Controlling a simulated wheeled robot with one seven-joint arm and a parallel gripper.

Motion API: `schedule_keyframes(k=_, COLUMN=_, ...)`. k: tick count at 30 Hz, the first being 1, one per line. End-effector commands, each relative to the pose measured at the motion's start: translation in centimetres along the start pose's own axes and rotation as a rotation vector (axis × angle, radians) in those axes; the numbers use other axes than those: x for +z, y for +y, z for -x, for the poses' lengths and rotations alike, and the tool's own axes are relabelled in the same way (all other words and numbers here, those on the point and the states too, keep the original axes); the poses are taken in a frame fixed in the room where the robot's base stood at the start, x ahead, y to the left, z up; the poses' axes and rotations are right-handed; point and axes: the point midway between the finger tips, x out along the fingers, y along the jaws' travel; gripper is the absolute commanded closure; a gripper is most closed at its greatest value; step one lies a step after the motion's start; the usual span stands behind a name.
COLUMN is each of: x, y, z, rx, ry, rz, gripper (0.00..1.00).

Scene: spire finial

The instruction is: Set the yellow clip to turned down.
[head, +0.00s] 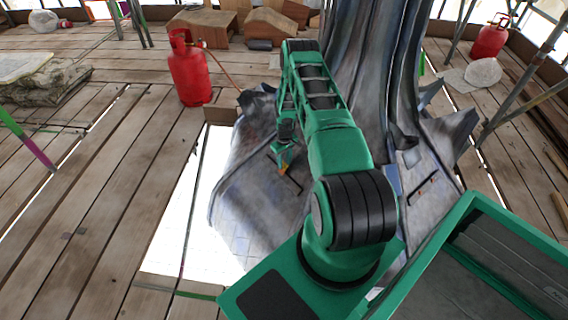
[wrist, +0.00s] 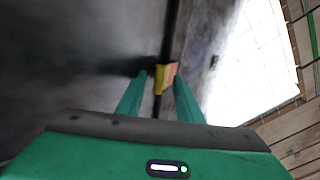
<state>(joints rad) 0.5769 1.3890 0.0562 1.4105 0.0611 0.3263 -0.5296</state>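The yellow clip (wrist: 161,78) sits on a dark bar in the wrist view, with an orange face on its right side. The bar (wrist: 171,30) runs up the picture in front of a grey metal surface. My gripper (wrist: 161,76) has its two green fingers apart, one on each side of the clip. A small gap shows at the left finger; the right finger looks close to the clip, and I cannot tell whether it touches. In the head view my gripper (head: 284,168) is low at the grey sheeting, with a small orange spot at its tip. The clip's turn is unclear.
The grey spire (head: 365,70) with flared metal sheeting (head: 245,195) rises from a plank deck (head: 110,190). A bright opening (head: 180,235) lies left of the sheeting. A red gas bottle (head: 190,72) stands behind it; another (head: 490,38) is at the far right.

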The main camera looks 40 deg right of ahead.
Motion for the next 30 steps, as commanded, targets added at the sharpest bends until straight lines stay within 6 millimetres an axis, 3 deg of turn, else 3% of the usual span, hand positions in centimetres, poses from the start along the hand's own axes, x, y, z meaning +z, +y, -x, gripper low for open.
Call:
schedule_keyframes(k=9, x=-0.01, y=0.03, z=-0.22, rx=0.001, ry=0.0, rz=0.0, gripper=0.67)
schedule_keyframes(k=14, x=-0.01, y=0.04, z=-0.21, rx=0.001, ry=0.0, rz=0.0, gripper=1.0)
schedule_keyframes(k=30, x=0.02, y=0.84, z=-0.63, rx=-0.107, ry=0.001, rz=0.0, gripper=1.0)
